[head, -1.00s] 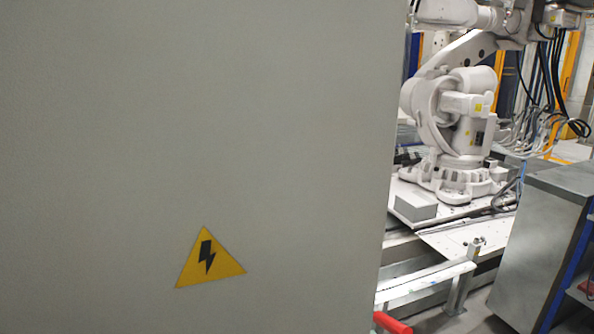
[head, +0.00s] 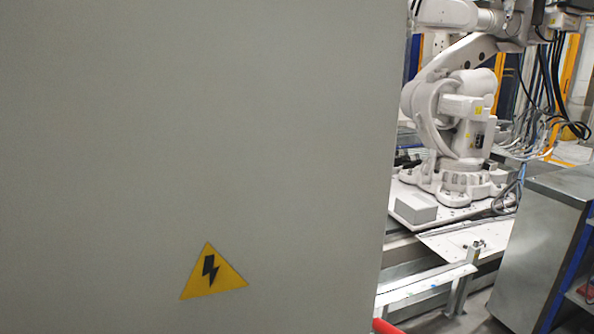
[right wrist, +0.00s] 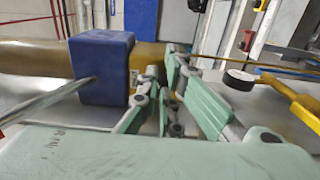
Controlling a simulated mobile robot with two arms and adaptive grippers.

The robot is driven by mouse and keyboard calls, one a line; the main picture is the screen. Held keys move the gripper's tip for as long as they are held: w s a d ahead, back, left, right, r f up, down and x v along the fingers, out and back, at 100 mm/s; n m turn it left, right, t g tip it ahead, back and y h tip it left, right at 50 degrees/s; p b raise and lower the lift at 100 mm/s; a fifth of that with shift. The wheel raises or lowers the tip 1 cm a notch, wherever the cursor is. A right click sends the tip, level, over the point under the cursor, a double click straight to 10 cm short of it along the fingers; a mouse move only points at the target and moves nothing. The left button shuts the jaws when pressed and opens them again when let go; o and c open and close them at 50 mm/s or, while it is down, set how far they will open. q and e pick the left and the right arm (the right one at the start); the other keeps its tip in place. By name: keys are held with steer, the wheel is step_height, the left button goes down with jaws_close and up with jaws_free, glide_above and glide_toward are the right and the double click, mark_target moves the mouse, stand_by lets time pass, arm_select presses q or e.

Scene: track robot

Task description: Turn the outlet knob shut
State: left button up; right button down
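I cannot make out an outlet knob for certain in either view. In the right wrist view, my right gripper (right wrist: 165,75) shows its green-padded fingers and grey links reaching away from the camera. Its tips are near a brown bar or pipe (right wrist: 40,58), and whether they touch it I cannot tell. A blue block (right wrist: 100,68) sits by this bar, just left of the fingers, with a metal rod in front of it. Right of the fingers is a yellow part (right wrist: 300,108) with a black-and-white round piece (right wrist: 239,79). My left gripper is not in view.
A large grey panel (head: 200,130) with a yellow lightning sign (head: 213,272) fills the left of the head view. A white robot arm (head: 455,120) stands behind on a track. A metal cabinet (head: 540,240) is at right. A red part (head: 386,326) shows at the bottom edge.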

steer(key=shift+w+r, duration=0.3)
steer(key=shift+r, duration=0.65)
steer(key=v, duration=0.2)
steer(key=p+v, duration=0.1)
steer(key=v, duration=0.1)
steer(key=f+v, duration=0.1)
steer(key=shift+s+d, duration=0.3)
steer(key=shift+d, duration=0.05)
